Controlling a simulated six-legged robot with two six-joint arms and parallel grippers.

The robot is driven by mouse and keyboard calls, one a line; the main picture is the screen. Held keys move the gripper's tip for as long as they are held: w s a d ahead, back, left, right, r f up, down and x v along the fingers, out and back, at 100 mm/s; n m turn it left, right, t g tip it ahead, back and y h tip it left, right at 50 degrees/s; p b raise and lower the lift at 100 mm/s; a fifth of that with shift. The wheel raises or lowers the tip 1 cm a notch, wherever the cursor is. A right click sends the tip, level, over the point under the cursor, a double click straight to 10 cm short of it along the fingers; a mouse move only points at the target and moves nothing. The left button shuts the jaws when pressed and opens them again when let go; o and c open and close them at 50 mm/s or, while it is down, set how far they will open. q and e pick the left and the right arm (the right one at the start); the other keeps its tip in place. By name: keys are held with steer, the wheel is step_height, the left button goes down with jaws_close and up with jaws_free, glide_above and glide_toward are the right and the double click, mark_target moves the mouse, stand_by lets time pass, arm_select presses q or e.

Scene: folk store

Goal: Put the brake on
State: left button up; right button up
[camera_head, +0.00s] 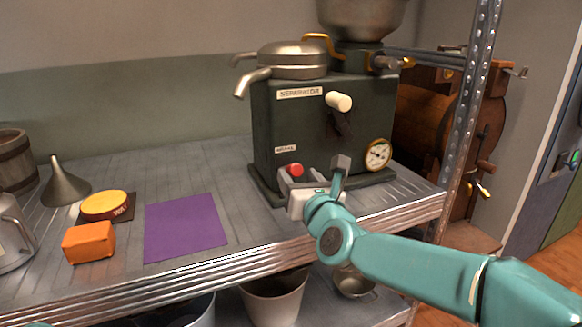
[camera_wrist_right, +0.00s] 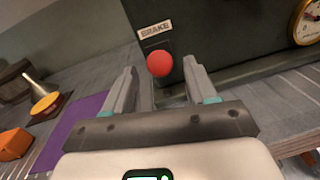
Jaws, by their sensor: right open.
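The separator (camera_head: 318,135) is a dark green machine on the metal shelf. Its brake has a red knob (camera_head: 295,170) low on the front, under a small white label. In the right wrist view the red knob (camera_wrist_right: 159,63) sits just below the label reading BRAKE (camera_wrist_right: 155,29). My right gripper (camera_head: 311,176) is in front of the machine's lower front. In the wrist view its two fingers (camera_wrist_right: 165,85) are apart, and the knob appears between and just beyond their tips. I cannot tell whether they touch it. My left gripper is not in view.
A white-handled crank (camera_head: 339,101) and a round gauge (camera_head: 378,154) are on the machine's front. A purple mat (camera_head: 185,228), an orange block (camera_head: 89,242), a yellow wax disc (camera_head: 105,205) and a funnel (camera_head: 64,184) are to the left. A metal post (camera_head: 468,110) stands right.

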mark_target(291, 167)
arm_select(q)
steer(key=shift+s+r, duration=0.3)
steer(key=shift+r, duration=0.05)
arm_select(e)
steer(key=x, duration=0.6)
